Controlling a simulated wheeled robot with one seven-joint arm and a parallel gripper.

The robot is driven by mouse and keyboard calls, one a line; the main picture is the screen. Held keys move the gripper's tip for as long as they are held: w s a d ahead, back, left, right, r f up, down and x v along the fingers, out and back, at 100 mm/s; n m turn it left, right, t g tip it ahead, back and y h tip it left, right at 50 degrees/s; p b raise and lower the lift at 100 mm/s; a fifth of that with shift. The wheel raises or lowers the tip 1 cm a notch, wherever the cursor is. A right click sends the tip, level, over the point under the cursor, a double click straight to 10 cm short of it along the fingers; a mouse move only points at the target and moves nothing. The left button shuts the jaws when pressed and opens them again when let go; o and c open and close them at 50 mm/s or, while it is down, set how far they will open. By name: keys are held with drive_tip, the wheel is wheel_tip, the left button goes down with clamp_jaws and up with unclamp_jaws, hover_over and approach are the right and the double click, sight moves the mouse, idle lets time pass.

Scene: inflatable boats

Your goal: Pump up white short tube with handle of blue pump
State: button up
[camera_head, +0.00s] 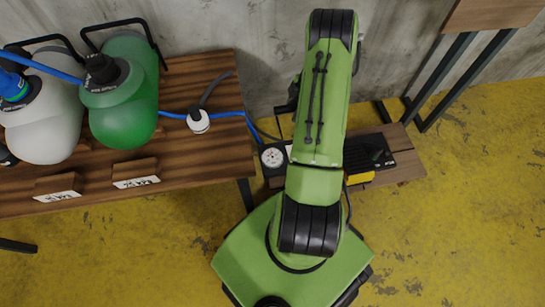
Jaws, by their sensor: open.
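No whole blue pump is clearly visible. A small white round piece with a dark grey handle (198,121) stands on the table by another blue hose stretch (230,114). My green arm reaches up towards the wall; my gripper is hidden or out of view.
A rounded green body (125,100) stands beside the white one. The wooden table (215,165) has small signs at its front. A low wooden bench (405,163) carries a round gauge (272,157) and black equipment (370,152), partly behind my arm. The yellow floor is open in front.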

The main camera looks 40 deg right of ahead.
drive_tip(key=shift+r+p, duration=2.05)
drive_tip(key=shift+r, duration=1.55)
drive_tip(key=shift+f, duration=0.1)
